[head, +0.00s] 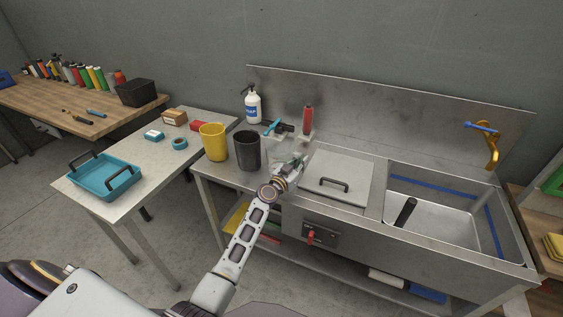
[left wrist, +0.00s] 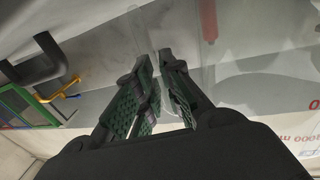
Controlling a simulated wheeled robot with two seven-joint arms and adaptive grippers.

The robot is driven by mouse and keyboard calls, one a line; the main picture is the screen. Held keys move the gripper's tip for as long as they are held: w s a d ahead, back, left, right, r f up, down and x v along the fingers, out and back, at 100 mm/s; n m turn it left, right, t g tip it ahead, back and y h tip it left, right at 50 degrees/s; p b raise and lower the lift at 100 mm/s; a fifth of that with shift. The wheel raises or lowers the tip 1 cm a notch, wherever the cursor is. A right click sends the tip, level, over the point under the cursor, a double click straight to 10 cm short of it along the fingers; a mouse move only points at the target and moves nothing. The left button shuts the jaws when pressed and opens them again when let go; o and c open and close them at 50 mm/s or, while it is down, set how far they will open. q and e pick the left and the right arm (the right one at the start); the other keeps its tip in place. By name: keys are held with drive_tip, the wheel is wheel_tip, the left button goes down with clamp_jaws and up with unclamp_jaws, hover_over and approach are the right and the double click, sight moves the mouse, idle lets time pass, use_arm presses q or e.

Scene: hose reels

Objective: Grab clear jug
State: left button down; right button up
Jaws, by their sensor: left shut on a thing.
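The clear jug (left wrist: 262,105) fills the right of the left wrist view. It is see-through, with red printed markings near the right edge. My left gripper (head: 294,166) is over the steel counter, just left of the square lid. In the left wrist view its two green-padded fingers (left wrist: 158,62) are close together, shut on a clear part of the jug; which part is hard to tell. In the head view the jug is barely visible, lost behind the gripper and against the steel. My right gripper is not in view.
A black cup (head: 247,150) and a yellow cup (head: 213,142) stand left of my left gripper. A white pump bottle (head: 252,106) and a red bottle (head: 308,120) stand behind it. The handled lid (head: 340,172) and the sink (head: 440,222) are to the right.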

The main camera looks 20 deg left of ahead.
sight(300, 156)
use_arm(q)
drive_tip(key=shift+r, duration=0.3)
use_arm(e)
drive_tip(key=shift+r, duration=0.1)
use_arm(q)
drive_tip(key=shift+r+p, duration=0.4)
drive_tip(key=shift+r, duration=0.3)
drive_tip(key=shift+r+p, duration=0.3)
drive_tip(key=shift+r, duration=1.05)
drive_tip(key=shift+r+p, duration=0.7)
drive_tip(key=shift+r, duration=2)
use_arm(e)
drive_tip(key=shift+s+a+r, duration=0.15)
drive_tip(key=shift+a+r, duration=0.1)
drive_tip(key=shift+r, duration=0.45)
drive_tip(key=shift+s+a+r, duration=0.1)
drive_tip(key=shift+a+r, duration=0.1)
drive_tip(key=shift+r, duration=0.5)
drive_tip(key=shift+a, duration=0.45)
